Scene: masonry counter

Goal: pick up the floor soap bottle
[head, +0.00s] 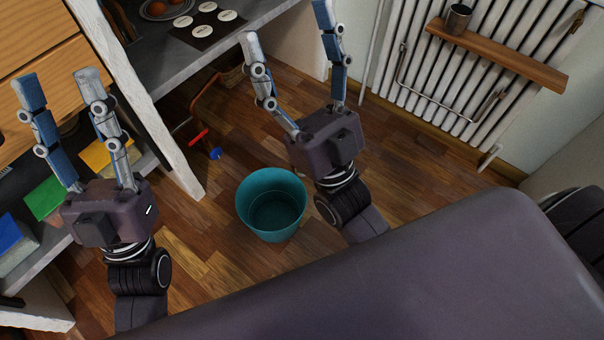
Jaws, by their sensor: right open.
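I cannot make out a floor soap bottle for certain in the head view. My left gripper (59,85) is at the left, its two fingers spread apart with nothing between them, in front of the wooden drawers and shelf. My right gripper (288,28) is at the upper middle, fingers spread and empty, beyond the teal bucket and left of the radiator. A small blue item (215,153) and a red item (198,137) show low by the white post; I cannot tell what they are.
A teal bucket (245,208) stands on the wooden floor between my grippers. A white post (160,130) supports the grey counter (165,78). Green (45,200), yellow and blue items sit on a low shelf. A radiator (415,75) with a wooden ledge (500,58) holding a metal cup is at upper right.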

